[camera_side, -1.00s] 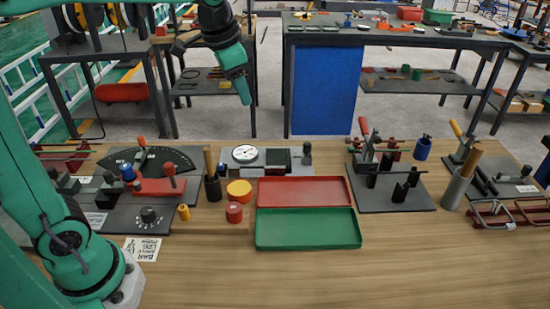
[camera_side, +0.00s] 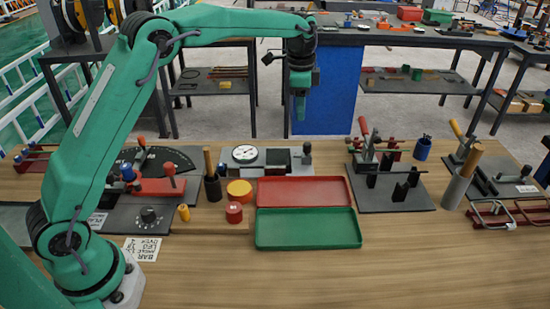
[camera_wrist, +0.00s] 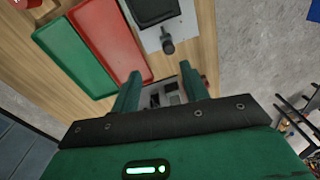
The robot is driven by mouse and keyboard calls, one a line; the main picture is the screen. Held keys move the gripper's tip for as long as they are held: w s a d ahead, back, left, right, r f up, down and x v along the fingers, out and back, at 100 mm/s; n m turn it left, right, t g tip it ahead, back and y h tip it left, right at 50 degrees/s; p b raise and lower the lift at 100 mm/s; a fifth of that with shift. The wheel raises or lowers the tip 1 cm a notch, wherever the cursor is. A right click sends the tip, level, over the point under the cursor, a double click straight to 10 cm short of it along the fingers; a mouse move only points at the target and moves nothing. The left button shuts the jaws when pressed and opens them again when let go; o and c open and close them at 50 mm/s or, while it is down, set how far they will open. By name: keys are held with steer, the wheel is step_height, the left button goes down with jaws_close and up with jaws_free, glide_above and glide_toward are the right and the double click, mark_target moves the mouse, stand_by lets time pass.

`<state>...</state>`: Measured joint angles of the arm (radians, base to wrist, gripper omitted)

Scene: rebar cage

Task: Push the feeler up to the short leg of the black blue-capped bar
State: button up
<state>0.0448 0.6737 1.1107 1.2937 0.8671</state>
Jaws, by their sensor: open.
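My gripper (camera_side: 300,112) hangs high above the back of the bench in the side view, empty and apart from everything. In the wrist view its two green fingers (camera_wrist: 158,88) are spread. A grey gauge plate (camera_side: 228,166) carries a white dial (camera_side: 245,153), a black block (camera_side: 278,158) and an upright dark knob (camera_side: 307,149) at its right end, which looks like the feeler's handle.
A red tray (camera_side: 305,179) and green tray (camera_side: 307,243) lie before the gauge. A clamp fixture (camera_side: 390,205) stands to the right, with a raised red handle (camera_side: 363,126). The front of the bench is clear.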

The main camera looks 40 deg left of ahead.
steer(key=m, duration=0.2)
glide_above(307, 144)
steer(key=shift+g, duration=0.4)
step_height(307, 144, down, 6)
steer(key=shift+w+r, duration=0.15)
steer(key=shift+f, duration=3.9)
jaws_close()
